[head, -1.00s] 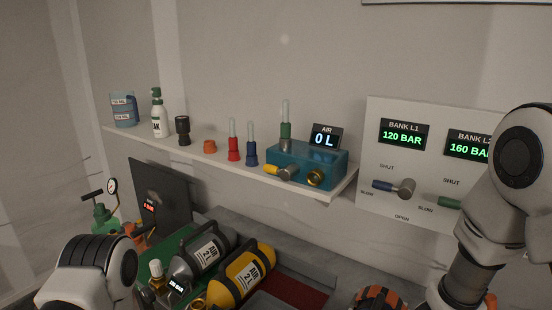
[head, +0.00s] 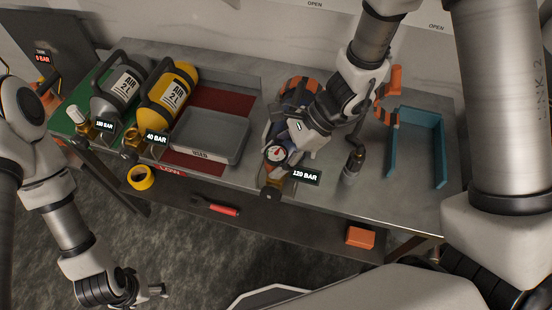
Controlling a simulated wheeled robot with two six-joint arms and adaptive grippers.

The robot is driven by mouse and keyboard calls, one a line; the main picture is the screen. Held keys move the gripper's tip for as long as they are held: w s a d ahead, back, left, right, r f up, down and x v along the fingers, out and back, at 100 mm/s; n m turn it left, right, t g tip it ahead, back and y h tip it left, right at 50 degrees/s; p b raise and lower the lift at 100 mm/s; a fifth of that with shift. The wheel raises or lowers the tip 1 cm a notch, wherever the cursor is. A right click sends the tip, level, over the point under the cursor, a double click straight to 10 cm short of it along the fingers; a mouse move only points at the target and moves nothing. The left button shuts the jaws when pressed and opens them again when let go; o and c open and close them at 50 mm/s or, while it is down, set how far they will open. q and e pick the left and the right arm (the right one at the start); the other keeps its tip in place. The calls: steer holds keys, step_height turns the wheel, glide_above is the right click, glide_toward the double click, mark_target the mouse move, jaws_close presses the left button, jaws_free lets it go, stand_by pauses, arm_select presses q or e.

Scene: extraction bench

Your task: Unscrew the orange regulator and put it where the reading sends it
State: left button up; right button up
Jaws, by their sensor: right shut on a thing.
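My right gripper (head: 288,136) reaches down from the upper right and is shut at a round pressure gauge (head: 276,154), which seems to belong to the regulator; the jaws hide most of its body. Below it is a brass valve with a display (head: 306,178) reading 120 BAR. An orange and black banded thing (head: 298,86) lies behind the jaws, partly hidden. An orange hose part (head: 394,80) stands to the right of the wrist. My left gripper (head: 154,290) hangs low at the lower left, away from the bench; its jaw opening is unclear.
A grey USED tray (head: 203,153) and a blue open-fronted tray (head: 440,150) look empty. Yellow tape (head: 141,177) hangs at the edge.

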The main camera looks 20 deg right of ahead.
steer(key=shift+r, duration=0.1)
steer(key=shift+r+p, duration=2.05)
steer(key=shift+r, duration=0.45)
